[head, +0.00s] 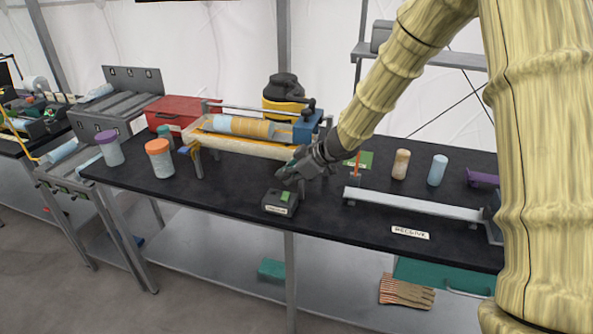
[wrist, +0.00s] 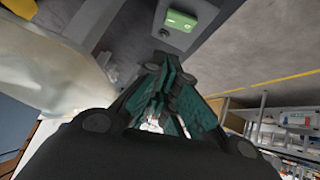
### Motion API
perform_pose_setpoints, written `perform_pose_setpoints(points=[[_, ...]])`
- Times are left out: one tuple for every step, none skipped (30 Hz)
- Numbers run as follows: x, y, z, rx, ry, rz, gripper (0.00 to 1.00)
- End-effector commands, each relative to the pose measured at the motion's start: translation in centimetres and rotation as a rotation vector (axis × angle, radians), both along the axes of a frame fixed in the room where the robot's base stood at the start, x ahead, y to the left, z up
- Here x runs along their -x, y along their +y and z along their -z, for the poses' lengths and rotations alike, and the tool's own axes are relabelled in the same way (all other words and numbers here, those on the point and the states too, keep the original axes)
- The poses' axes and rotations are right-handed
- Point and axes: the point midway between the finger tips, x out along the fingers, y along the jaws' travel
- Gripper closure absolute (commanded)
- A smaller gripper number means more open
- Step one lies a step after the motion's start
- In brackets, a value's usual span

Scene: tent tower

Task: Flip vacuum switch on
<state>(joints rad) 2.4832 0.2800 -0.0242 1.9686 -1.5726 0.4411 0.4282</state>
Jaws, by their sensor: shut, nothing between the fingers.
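A small dark box with a green switch (head: 286,196) and a pale label stands near the front edge of the black table. The label is too small to read. The green switch (wrist: 180,21) also shows in the wrist view, at the top, just beyond my fingertips. My gripper (head: 287,174) is shut and empty, a little above and behind the box in the head view. Its closed fingers (wrist: 170,65) show in the middle of the wrist view, apart from the switch. I cannot tell which way the switch is set.
A cream trough (head: 230,143) with a blue and tan roll lies behind, with a yellow and black canister (head: 285,95) at the back. Lidded jars (head: 159,160) stand left. A pale rail (head: 410,203) and a "RECEIVE" label (head: 410,232) lie right. Bare table surrounds the box.

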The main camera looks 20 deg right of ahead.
Motion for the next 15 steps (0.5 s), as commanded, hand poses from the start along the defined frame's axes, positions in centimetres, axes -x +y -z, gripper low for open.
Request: perform_pose_setpoints(points=[[-0.4, 0.3, 0.7, -0.001, 0.002, 0.001, 1.00], [-0.6, 0.5, 0.9, -0.001, 0.003, 0.002, 1.00], [-0.6, 0.3, 1.5, -0.002, 0.002, 0.003, 1.00], [-0.7, 0.3, 1.9, -0.002, 0.003, 0.002, 1.00], [-0.7, 0.2, 2.3, -0.002, 0.003, 0.002, 1.00], [-0.8, 0.1, 2.8, -0.002, 0.002, 0.003, 1.00], [-0.8, 0.1, 3.0, -0.002, 0.002, 0.003, 1.00], [-0.9, 0.1, 3.3, -0.002, 0.002, 0.003, 1.00], [-0.9, 0.0, 3.6, -0.002, 0.001, 0.002, 1.00], [-0.9, 0.0, 3.8, 0.000, 0.002, 0.002, 1.00], [-0.9, 0.0, 4.0, 0.000, 0.002, 0.002, 1.00], [-1.0, 0.0, 4.2, 0.000, 0.002, 0.002, 1.00], [-1.0, 0.0, 4.3, 0.000, 0.001, 0.001, 1.00], [-1.0, 0.0, 4.3, -0.001, 0.000, 0.001, 1.00], [-1.0, 0.0, 4.4, -0.001, 0.000, 0.001, 1.00]])
